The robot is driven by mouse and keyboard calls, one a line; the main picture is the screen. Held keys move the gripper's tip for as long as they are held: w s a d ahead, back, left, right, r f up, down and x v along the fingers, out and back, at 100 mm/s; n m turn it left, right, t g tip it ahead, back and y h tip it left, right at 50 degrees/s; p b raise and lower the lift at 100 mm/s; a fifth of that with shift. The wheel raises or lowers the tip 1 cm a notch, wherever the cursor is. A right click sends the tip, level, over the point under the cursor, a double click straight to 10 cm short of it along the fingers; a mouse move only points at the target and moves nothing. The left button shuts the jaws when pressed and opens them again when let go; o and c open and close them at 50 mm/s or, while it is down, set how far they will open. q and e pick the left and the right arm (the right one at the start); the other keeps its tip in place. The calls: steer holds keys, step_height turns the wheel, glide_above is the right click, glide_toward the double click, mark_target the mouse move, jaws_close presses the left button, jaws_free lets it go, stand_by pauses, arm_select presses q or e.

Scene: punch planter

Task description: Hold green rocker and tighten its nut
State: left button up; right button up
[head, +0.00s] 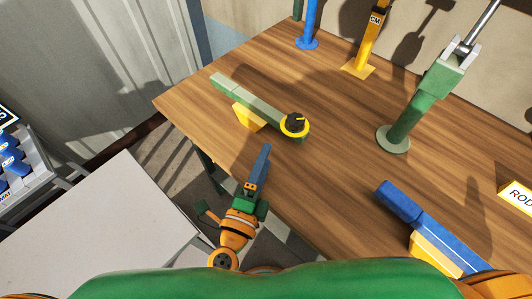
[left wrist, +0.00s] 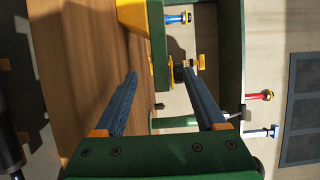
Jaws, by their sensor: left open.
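The green rocker (head: 245,98) is a pale green bar on a yellow stand (head: 248,115), on the wooden table. Its nut (head: 295,122), a black knob with a yellow ring, sits at the bar's right end. In the left wrist view the green bar (left wrist: 157,45) appears ahead, between the fingertip directions, and the dark nut (left wrist: 179,72) shows beside the right fingertip. My left gripper (head: 265,150) is just off the table's front edge, below the rocker in the head view, apart from it. Its blue fingers (left wrist: 160,74) are open with nothing held. My right gripper is out of view.
A blue bar on a yellow base (head: 400,203) lies at the table's front right. A green post (head: 402,125), a yellow post (head: 366,45) and a blue post (head: 309,25) stand farther back. A white surface (head: 100,220) is at left. The table (head: 330,165) is clear mid-way.

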mark_target(278, 127)
arm_select(q)
steer(key=x, duration=1.1)
steer(key=shift+w, duration=0.35)
jaws_close()
stand_by(0.9)
steer(key=c, duration=0.9)
jaws_free()
jaws_close()
